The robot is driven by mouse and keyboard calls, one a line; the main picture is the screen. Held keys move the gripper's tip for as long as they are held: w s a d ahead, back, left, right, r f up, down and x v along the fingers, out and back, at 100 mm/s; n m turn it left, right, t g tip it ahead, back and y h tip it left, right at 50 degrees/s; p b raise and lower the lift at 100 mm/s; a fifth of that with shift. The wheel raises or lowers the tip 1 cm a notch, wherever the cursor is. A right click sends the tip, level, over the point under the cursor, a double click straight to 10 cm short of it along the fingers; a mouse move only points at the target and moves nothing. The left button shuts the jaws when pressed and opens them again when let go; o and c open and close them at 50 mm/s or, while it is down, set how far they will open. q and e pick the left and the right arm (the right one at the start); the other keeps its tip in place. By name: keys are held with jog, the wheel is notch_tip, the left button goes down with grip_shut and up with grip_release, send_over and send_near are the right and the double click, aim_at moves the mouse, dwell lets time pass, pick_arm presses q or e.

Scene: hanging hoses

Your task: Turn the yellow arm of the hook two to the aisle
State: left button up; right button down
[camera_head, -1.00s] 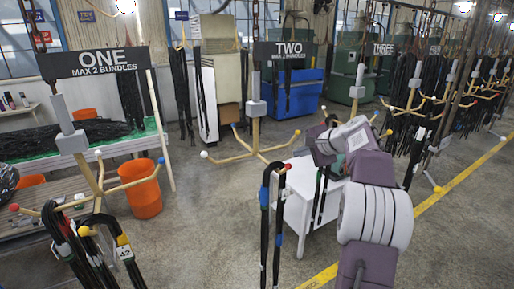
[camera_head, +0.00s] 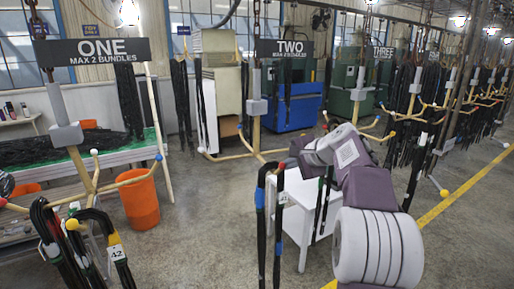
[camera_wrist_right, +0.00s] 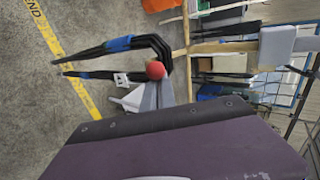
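Hook two hangs under the sign TWO (camera_head: 290,48). Its grey block and wooden post (camera_head: 256,108) are upright, with arms spreading low. One arm has a white tip (camera_head: 201,150) at the left. A red ball tip (camera_wrist_right: 155,70) shows in the right wrist view. A bundle of black hoses with blue bands (camera_wrist_right: 118,44) loops over the arm beside it; it hangs left of my right arm in the head view (camera_head: 261,225). My right gripper (camera_wrist_right: 157,84) has its grey fingers close together, right by the red ball. A yellow tip on hook two cannot be made out. My left gripper is not in view.
Hook one (camera_head: 68,136) holds hoses tagged 42 at the lower left. A white table (camera_head: 300,195) stands behind the hanging bundle. An orange bucket (camera_head: 139,198) stands left.

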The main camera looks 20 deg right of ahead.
jog(key=shift+a+f+b, duration=0.1)
jog(key=shift+a+b, duration=0.3)
jog(key=shift+a, duration=0.8)
jog(key=shift+w+a, duration=0.2)
jog(key=shift+a, duration=0.75)
jog(key=shift+w+a, duration=0.15)
jog(key=shift+a, duration=0.75)
jog(key=w+a+p, duration=0.9)
jog(key=a, duration=0.3)
jog(key=shift+s+d+r+p, duration=0.5)
jog(key=shift+s+d+r, duration=1.2)
jog(key=shift+r, duration=2.95)
jog(key=s+d+b, duration=0.1)
jog(key=s+b, duration=0.5)
jog(key=s, duration=0.6)
